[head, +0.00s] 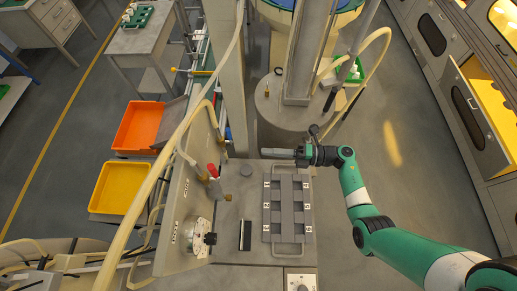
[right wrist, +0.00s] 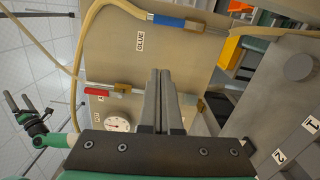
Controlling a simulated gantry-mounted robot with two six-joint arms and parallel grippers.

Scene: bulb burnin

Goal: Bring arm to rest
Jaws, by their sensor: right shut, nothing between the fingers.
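My right arm comes in from the right in the head view, and its gripper (head: 266,152) points left above the far end of the grey workbench. In the right wrist view the two fingers of this gripper (right wrist: 159,75) lie together, with nothing between them. My left arm is not in the head view.
A grey rack (head: 287,210) with numbered places lies on the bench, with no bulbs visible in it. An upright panel (head: 180,205) with a gauge and hoses stands left of it. Orange (head: 138,127) and yellow (head: 118,188) bins are farther left. Open floor lies right of the bench.

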